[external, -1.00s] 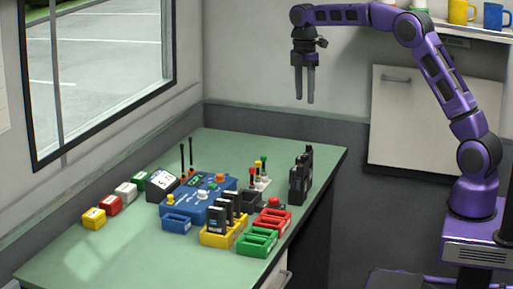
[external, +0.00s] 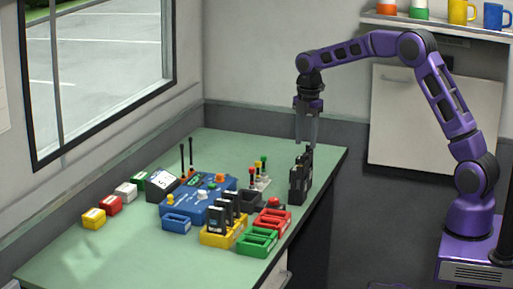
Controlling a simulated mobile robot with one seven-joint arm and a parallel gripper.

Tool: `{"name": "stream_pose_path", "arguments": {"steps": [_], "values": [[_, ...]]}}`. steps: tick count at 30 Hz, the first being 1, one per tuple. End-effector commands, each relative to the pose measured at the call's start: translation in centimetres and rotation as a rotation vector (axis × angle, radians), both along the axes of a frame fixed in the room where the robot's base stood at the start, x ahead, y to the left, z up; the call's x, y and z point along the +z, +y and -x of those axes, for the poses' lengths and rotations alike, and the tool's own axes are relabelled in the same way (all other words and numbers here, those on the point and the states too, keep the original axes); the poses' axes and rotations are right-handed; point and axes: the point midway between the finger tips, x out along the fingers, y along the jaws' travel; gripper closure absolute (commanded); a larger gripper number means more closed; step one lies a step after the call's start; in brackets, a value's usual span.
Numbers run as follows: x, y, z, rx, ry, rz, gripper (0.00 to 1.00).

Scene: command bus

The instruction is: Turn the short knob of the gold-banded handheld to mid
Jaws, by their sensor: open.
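A group of black handhelds (external: 299,184) stands upright near the table's right edge. More black handhelds (external: 216,221) stand in a yellow holder (external: 221,239) nearer the front. No gold band or short knob can be made out at this size, so I cannot tell which is the gold-banded one. My gripper (external: 306,141) points down with its fingers open and empty. In the picture its fingertips are just above the right-hand handheld group; I cannot tell whether they touch it.
A blue console (external: 192,207) with knobs sits mid-table. Red (external: 283,229) and green (external: 257,248) trays lie in front of the right-hand handhelds. Several colour-topped sticks (external: 263,160) stand behind. Small coloured blocks (external: 109,206) line the left. The table's front left (external: 90,265) is clear.

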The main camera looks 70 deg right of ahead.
Motion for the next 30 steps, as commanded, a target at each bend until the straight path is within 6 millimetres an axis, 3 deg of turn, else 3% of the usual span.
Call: {"name": "stream_pose_path", "arguments": {"steps": [3,7,19,27,30], "values": [[-2.1,0.0,-0.1,0.0,0.001,0.0,0.52],[-3.4,0.0,-0.1,0.0,0.0,0.0,0.52],[-4.1,0.0,-0.2,0.0,-0.001,0.0,0.52],[-4.1,0.0,-0.2,0.0,-0.001,0.0,1.0],[-4.1,0.0,-0.2,0.0,-0.001,0.0,1.0]]}}
